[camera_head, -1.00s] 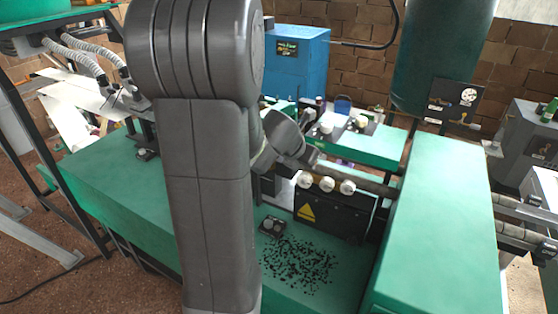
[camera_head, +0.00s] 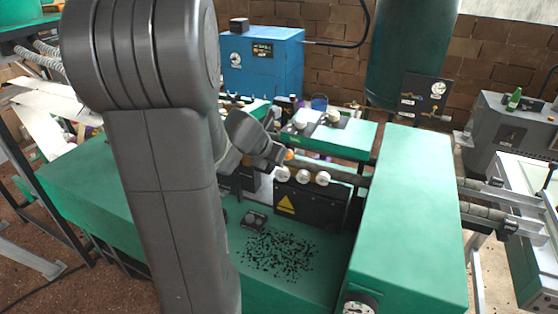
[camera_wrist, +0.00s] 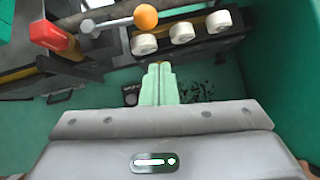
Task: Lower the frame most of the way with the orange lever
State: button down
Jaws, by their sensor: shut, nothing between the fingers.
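The orange lever shows in the wrist view as an orange ball (camera_wrist: 146,16) on a thin grey rod, at the top middle. In the head view its orange end (camera_head: 289,154) is a small spot just behind the white knobs. My gripper (camera_wrist: 160,66) is shut and empty in the wrist view, its pale green fingers pointing toward the machine. The ball lies beyond the fingertips, apart from them. In the head view my arm hides part of the machine, and the fingers cannot be made out. Which part is the frame, I cannot tell.
White knobs (camera_wrist: 182,33) line a dark panel (camera_head: 308,204) with a yellow warning sign. A red handle (camera_wrist: 50,36) is left of the lever. Black bits (camera_head: 275,252) lie on the green bed. A tall green housing (camera_head: 408,215) stands at the right.

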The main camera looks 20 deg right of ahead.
jog(key=p+v, duration=0.1)
jog(key=v, duration=0.7)
jog(key=shift+r, duration=0.25)
jog(key=shift+w+d+f, duration=0.1)
jog(key=shift+d, duration=0.05)
